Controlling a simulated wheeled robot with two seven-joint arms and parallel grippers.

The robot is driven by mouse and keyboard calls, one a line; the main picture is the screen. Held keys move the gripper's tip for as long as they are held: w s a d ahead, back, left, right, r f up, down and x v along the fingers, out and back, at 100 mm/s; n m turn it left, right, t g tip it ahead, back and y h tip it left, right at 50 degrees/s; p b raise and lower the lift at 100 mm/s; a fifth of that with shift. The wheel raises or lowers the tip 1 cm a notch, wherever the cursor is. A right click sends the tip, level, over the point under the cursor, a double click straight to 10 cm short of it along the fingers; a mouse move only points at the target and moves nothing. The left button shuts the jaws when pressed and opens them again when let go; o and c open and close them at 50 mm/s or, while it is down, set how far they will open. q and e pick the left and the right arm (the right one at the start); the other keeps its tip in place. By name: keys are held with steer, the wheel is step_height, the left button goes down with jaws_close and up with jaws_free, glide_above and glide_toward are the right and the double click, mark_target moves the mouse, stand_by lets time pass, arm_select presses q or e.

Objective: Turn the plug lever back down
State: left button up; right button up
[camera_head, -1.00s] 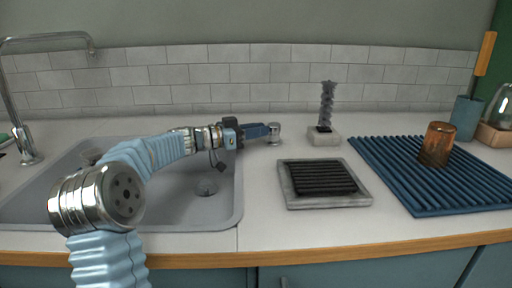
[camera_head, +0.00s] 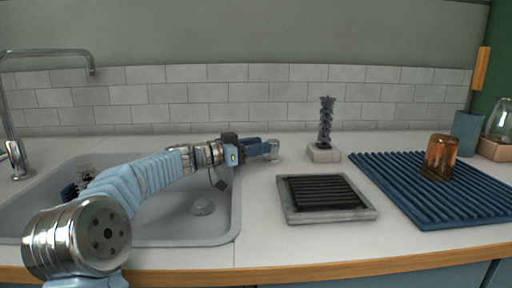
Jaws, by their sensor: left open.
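A small chrome knob (camera_head: 274,148), which seems to be the plug lever, stands on the worktop just right of the sink's back corner. My left gripper (camera_head: 264,149) reaches in from the left over the sink, with its blue fingers pointing right at the knob. The fingers are open and overlap the knob's left side in the picture; I cannot tell whether they touch it. Which way the lever is turned is too small to tell. A round grey drain (camera_head: 203,207) shows in the sink (camera_head: 160,231). My right gripper is not in view.
A dark upright brush (camera_head: 326,122) stands in a pale block (camera_head: 323,153). A grey tray with a black ribbed pad (camera_head: 330,216) lies in front. A blue ribbed mat (camera_head: 432,207) carries an amber glass (camera_head: 440,157). A chrome tap (camera_head: 17,160) stands at left.

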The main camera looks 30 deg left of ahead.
arm_select(q)
steer(key=b+v, duration=0.2)
steer(key=v, duration=1.1)
steer(key=shift+s+a, duration=0.2)
steer(key=shift+s, duration=0.15)
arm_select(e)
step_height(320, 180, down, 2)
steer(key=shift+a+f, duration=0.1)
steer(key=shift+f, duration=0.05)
arm_select(q)
steer(key=shift+f, duration=0.1)
steer(key=w+d+m+p, duration=0.2)
steer(key=w+m+p, duration=0.2)
steer(key=m, duration=0.8)
steer(key=w+d+m+p, duration=0.3)
steer(key=m+p, duration=0.2)
steer(key=m, duration=0.7)
steer(key=w+d+m+p, duration=0.2)
steer(key=w+m+p, duration=0.2)
steer(key=m, duration=0.7)
steer(key=shift+w+d+m+p, duration=0.3)
steer(key=shift+d+m+p, duration=0.1)
steer(key=shift+p, duration=0.15)
steer(key=shift+a, duration=0.1)
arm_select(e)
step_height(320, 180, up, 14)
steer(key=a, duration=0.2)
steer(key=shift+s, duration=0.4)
